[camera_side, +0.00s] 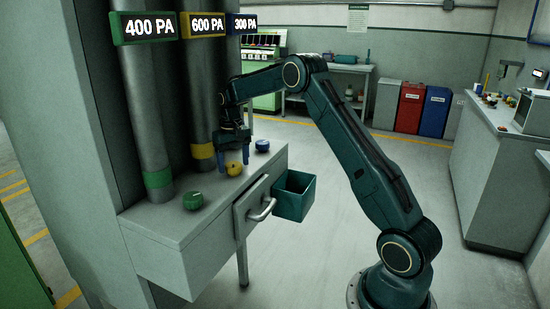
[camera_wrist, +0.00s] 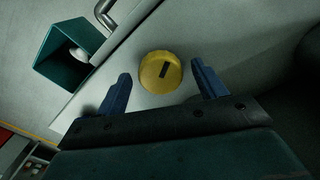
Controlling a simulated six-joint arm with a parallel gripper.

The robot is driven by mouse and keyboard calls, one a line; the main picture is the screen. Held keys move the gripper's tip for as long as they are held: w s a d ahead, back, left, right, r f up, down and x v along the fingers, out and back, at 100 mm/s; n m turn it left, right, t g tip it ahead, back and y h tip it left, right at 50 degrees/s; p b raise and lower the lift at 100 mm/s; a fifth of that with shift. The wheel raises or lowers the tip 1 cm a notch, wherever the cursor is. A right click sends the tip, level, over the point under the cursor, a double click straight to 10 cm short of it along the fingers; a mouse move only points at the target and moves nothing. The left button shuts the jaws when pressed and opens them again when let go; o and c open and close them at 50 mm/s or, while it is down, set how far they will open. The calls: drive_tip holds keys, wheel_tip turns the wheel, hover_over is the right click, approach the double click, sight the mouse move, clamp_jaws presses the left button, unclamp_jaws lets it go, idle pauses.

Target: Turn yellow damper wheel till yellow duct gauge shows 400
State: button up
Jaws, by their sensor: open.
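The yellow damper wheel (camera_side: 234,168) sits on the grey bench top, between a green wheel (camera_side: 193,200) and a blue wheel (camera_side: 262,145). The yellow duct gauge (camera_side: 207,24) reads 600 PA. In the wrist view the yellow wheel (camera_wrist: 160,72) is round with a dark slot mark on top. In the wrist view my blue fingers (camera_wrist: 160,82) stand on either side of the wheel with gaps, and nothing is held.
The green gauge (camera_side: 150,27) reads 400 PA and the blue gauge (camera_side: 241,23) reads 300 PA. Vertical ducts rise behind the wheels. A drawer handle (camera_side: 263,209) and an open teal bin (camera_side: 295,195) stick out at the bench front. The floor beyond is clear.

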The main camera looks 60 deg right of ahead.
sight(234, 165)
wheel_tip(234, 165, up, 13)
drive_tip(key=shift+r, duration=0.15)
idle(0.4)
drive_tip(key=shift+a, duration=0.1)
